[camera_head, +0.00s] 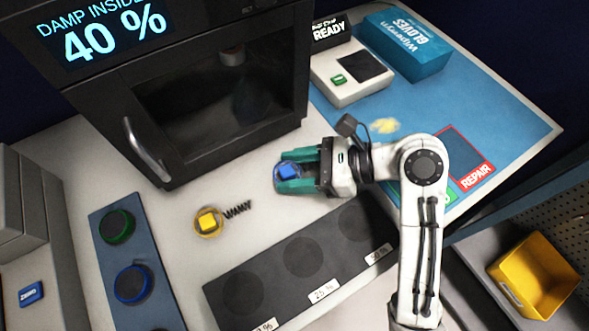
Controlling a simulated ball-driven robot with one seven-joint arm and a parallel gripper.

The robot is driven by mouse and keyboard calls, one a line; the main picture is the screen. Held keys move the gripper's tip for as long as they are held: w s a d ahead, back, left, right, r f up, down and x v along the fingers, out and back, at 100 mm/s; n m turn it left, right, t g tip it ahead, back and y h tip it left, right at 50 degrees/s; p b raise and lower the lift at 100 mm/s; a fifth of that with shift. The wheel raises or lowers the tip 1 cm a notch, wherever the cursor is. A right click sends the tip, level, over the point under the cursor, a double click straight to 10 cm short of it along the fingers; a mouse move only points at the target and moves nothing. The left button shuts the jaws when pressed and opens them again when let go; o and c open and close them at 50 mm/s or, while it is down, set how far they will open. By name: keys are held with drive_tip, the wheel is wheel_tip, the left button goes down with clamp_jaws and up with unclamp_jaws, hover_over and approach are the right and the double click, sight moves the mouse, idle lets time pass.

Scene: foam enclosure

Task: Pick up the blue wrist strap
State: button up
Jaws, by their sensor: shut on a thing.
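The blue wrist strap (289,170) shows as a blue block on a ring between the teal fingers of my gripper (292,171). The gripper is shut on it, over the pale bench in front of the dark cabinet. The fingers hide part of the strap. I cannot tell whether it touches the bench. A similar yellow strap (208,222) with a dark coil (238,210) lies on the bench to the lower left, apart from the gripper.
A dark cabinet (215,100) reading "40 %" stands behind. A dark panel with round pads (325,290) lies in front. A blue-grey tray (105,232) with green and blue round pieces is at left. A glove box (403,45) and blue mat (430,105) are at right. A yellow bin (535,275) is lower right.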

drive_tip(key=s+d+r+p, duration=0.1)
drive_tip(key=s+r+p, duration=0.8)
drive_tip(key=s, duration=0.5)
wheel_tip(320, 180, up, 3)
drive_tip(key=shift+d+f, duration=0.15)
drive_tip(key=shift+d, duration=0.2)
